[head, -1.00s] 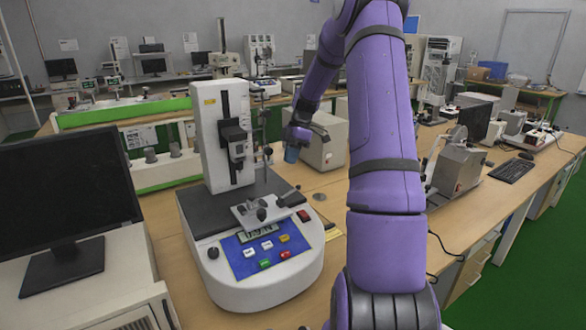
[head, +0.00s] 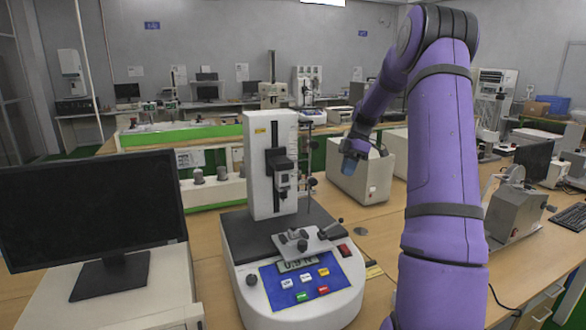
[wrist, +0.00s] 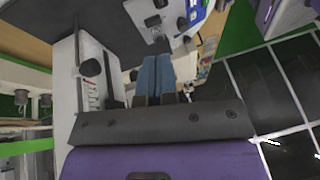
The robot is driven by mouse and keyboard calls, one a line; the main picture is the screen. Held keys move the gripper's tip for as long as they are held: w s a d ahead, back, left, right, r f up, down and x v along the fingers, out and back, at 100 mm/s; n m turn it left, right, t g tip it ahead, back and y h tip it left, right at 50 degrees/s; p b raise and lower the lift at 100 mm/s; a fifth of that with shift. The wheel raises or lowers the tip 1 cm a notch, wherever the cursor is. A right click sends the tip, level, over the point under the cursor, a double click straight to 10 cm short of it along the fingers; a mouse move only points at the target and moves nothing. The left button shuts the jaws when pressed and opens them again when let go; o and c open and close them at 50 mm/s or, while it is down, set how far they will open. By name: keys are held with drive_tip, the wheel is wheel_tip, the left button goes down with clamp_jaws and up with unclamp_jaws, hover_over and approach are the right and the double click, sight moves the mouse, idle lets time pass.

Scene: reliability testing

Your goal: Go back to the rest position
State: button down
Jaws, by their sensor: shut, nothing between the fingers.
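My gripper (head: 354,148) shows in the head view at the end of my purple arm, to the right of the white tester's column and above the bench. Its blue fingers point down. In the wrist view the blue fingers (wrist: 155,76) lie together side by side, shut, with nothing between them. The tester (head: 270,165) has a white upright column, a dark deck and a blue button panel with a small display. My gripper hangs apart from it, in front of a light box.
A black monitor (head: 92,208) stands at the left. The light box (head: 371,178) sits behind my gripper. A grey machine (head: 513,205) and a keyboard (head: 571,216) are at the right. Bare wooden bench (head: 393,232) shows between the tester and my arm.

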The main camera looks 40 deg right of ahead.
drive_tip(key=s+a+r+m+h, duration=0.15)
drive_tip(key=a+r, duration=0.25)
drive_tip(key=a, duration=0.4)
drive_tip(key=s+a+r+m+t+h, duration=0.1)
drive_tip(key=s+a+r+m, duration=0.2)
drive_tip(key=a+r, duration=0.3)
drive_tip(key=s+a+r+m+h, duration=0.2)
drive_tip(key=s+a+r, duration=0.1)
drive_tip(key=a, duration=0.6)
drive_tip(key=s+a+m+t, duration=0.2)
drive_tip(key=s+a, duration=0.4)
drive_tip(key=s, duration=0.3)
drive_tip(key=s+a+m+t, duration=0.2)
drive_tip(key=s+a+m, duration=0.3)
drive_tip(key=s, duration=0.5)
drive_tip(key=shift+s+a+f+t, duration=0.25)
drive_tip(key=shift+a+t, duration=0.15)
drive_tip(key=shift+a, duration=0.4)
drive_tip(key=shift+w+m+h, duration=0.1)
drive_tip(key=shift+m+h, duration=0.15)
